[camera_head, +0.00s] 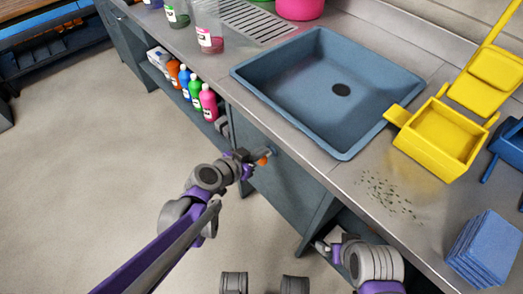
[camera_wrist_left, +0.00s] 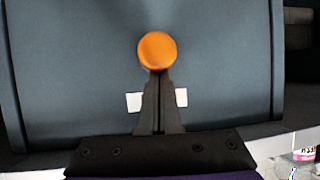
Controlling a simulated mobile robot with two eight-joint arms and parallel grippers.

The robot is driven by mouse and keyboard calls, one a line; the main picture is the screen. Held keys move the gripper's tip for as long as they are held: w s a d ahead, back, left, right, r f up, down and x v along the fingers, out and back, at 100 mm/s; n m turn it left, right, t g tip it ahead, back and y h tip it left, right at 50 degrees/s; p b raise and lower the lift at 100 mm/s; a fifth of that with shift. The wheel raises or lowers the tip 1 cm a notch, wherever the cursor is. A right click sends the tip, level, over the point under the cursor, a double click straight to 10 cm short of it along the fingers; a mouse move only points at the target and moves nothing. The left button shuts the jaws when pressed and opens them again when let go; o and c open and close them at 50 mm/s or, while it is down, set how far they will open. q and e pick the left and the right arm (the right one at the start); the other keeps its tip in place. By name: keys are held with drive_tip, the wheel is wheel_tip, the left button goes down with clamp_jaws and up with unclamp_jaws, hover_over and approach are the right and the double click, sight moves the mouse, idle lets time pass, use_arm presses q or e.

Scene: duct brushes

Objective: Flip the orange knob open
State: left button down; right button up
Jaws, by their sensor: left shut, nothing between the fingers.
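The orange knob (camera_head: 262,161) sits on the dark blue-grey cabinet front under the sink. In the left wrist view the knob (camera_wrist_left: 157,51) is round and shows straight ahead of the fingertips. My left gripper (camera_head: 260,155) is at the knob, with its fingers closed together and nothing between them. In the left wrist view its fingertips (camera_wrist_left: 158,76) meet the lower edge of the knob; I cannot tell whether they touch it. A white label (camera_wrist_left: 134,102) on the panel is partly hidden behind the fingers. My right arm shows at the lower right; its finger state is unclear.
A blue-grey sink (camera_head: 330,85) is set in the metal counter above the cabinet. Several coloured bottles (camera_head: 194,90) stand on a low shelf. The floor at left is clear.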

use_arm(q)
drive_tip(key=s+a+p, duration=0.1)
drive_tip(key=s+a, duration=0.2)
drive_tip(key=shift+s+a, duration=0.1)
drive_tip(key=shift+s, duration=0.05)
use_arm(e)
drive_tip(key=shift+s+r, duration=0.1)
drive_tip(key=shift+r, duration=0.45)
use_arm(q)
drive_tip(key=shift+s+r, duration=0.1)
use_arm(e)
drive_tip(key=shift+r, duration=0.15)
